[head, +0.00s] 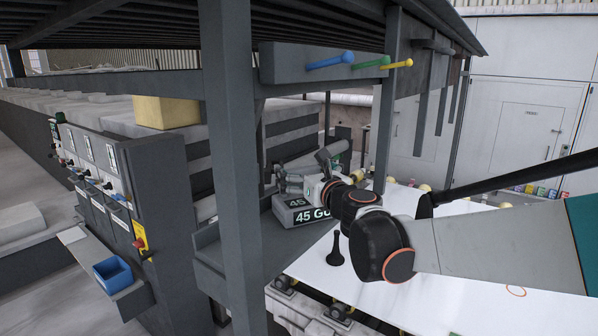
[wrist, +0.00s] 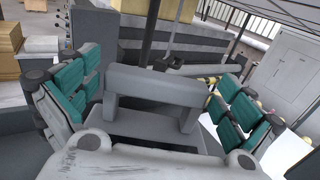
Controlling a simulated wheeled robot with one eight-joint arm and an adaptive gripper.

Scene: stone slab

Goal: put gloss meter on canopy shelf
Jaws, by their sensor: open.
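The gloss meter (head: 300,212) is a grey box marked "45 GU". In the wrist view it shows a thick bar handle (wrist: 155,85) on two posts. My gripper (head: 292,180) is just above the meter. In the wrist view its teal-padded fingers stand wide apart, one on each side of the handle, with visible gaps. A grey shelf with a raised rim (head: 207,272) is fixed to the canopy frame, beside and below the meter. I cannot tell whether the meter's base rests on this shelf or behind it.
A canopy post (head: 235,170) stands left of the meter. A beam with coloured pegs (head: 325,66) hangs above. A black pestle-shaped object (head: 335,247) stands on the white slab (head: 318,268). A control cabinet (head: 155,200) and blue bin (head: 113,275) are at left.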

